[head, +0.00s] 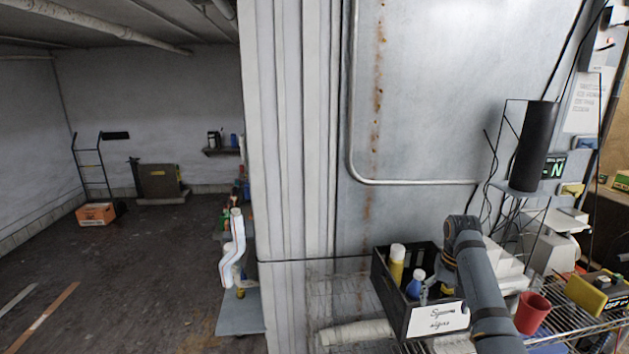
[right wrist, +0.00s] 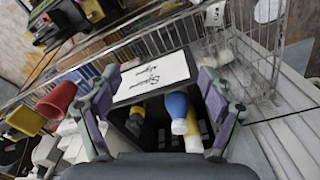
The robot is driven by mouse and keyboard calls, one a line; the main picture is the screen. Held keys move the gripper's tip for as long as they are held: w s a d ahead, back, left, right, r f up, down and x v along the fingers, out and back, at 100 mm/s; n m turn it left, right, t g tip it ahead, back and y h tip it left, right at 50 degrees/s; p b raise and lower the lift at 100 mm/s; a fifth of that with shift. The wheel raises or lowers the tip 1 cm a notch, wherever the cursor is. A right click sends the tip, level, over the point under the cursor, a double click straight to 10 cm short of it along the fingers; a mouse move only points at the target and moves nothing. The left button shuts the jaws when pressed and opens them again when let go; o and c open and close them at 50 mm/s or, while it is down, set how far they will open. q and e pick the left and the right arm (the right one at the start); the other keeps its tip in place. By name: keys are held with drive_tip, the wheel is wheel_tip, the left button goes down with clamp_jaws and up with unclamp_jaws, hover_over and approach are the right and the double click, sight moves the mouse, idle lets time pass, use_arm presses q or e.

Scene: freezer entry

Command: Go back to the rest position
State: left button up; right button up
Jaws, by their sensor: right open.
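My right gripper (head: 441,284) is at the right side of a black bin (head: 387,285). In the right wrist view my right gripper (right wrist: 157,85) is open, its fingers spread over the bin and apart from each other, with nothing between them held. The bin carries a white label with handwriting (head: 437,320). Inside it are a yellow bottle with a white cap (head: 397,266) and a blue bottle (head: 415,285); the blue bottle also shows in the right wrist view (right wrist: 178,108). My left gripper is not in view.
A wire shelf (head: 345,299) holds the bin, with a red cup (head: 533,312) and a yellow item (head: 586,296) to its right. A black cylinder (head: 534,147) stands above. A metal wall (head: 430,90) is behind. Open floor (head: 140,270) lies at left.

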drive_tip(key=s+a+f+n+t, duration=0.1)
drive_tip(key=s+a+f+n, duration=0.3)
drive_tip(key=s+f, duration=1)
drive_tip(key=s+a+t, duration=0.1)
drive_tip(key=s+a, duration=0.2)
drive_tip(key=s, duration=0.5)
drive_tip(key=s+a+t, duration=0.1)
drive_tip(key=s+a, duration=0.1)
drive_tip(key=s, duration=0.7)
wheel_tip(320, 180, down, 33)
drive_tip(key=s+d+g+b, duration=0.1)
drive_tip(key=s+d+b, duration=0.15)
drive_tip(key=b, duration=0.45)
use_arm(q)
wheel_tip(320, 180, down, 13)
drive_tip(key=b, duration=0.6)
use_arm(e)
drive_tip(key=s+d+f+g, duration=0.1)
drive_tip(key=s+f, duration=1.7)
drive_tip(key=f, duration=0.4)
drive_tip(key=shift+d+f, duration=0.15)
drive_tip(key=shift+f, duration=0.05)
